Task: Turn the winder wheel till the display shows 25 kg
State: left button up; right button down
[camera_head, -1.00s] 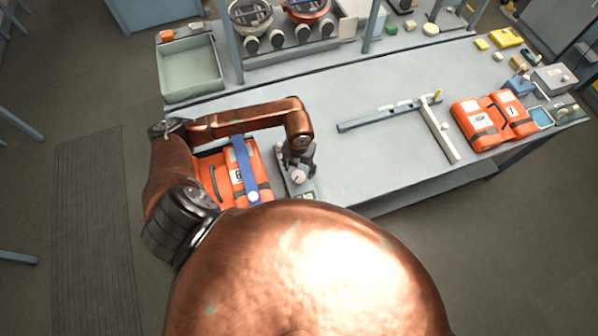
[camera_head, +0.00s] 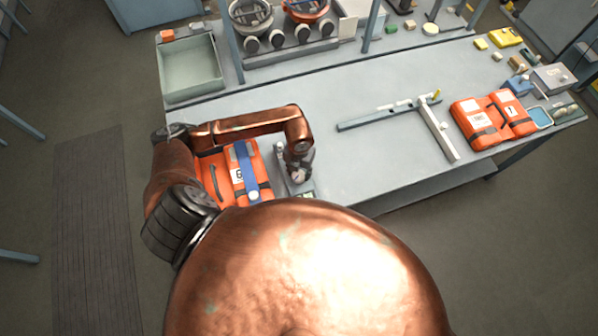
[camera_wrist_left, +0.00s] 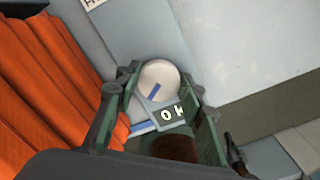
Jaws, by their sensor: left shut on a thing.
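The winder wheel (camera_wrist_left: 158,76) is a pale round knob with a blue mark, seen between the fingers in the left wrist view. In the head view it is mostly covered by my gripper. My left gripper (camera_head: 299,174) is shut on the wheel, with one finger on each side of it in the left wrist view (camera_wrist_left: 160,86). The display (camera_wrist_left: 172,114) beside the wheel shows "0 k", with the rest hidden by a finger. It is small and unreadable in the head view (camera_head: 308,194). My right gripper is not in view.
An orange pack (camera_head: 222,174) with a blue strap (camera_head: 246,170) lies left of the winder, close to my arm. Two more orange packs (camera_head: 475,120) lie at the right. A grey T-shaped frame (camera_head: 385,117) lies mid-bench. A grey tray (camera_head: 190,70) stands at the back left.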

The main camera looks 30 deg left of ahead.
pick_arm(q)
jog(key=c, duration=0.3)
jog(key=shift+f+m+b, duration=0.15)
jog(key=shift+m+b, duration=0.55)
jog(key=shift+b, duration=0.3)
jog(key=m+b, duration=0.6)
jog(key=shift+d+b, duration=0.15)
jog(key=shift+b, duration=0.25)
jog(key=shift+m+b, duration=1)
jog(key=shift+b, duration=0.05)
jog(key=shift+m+b, duration=0.7)
jog(key=shift+r, duration=0.2)
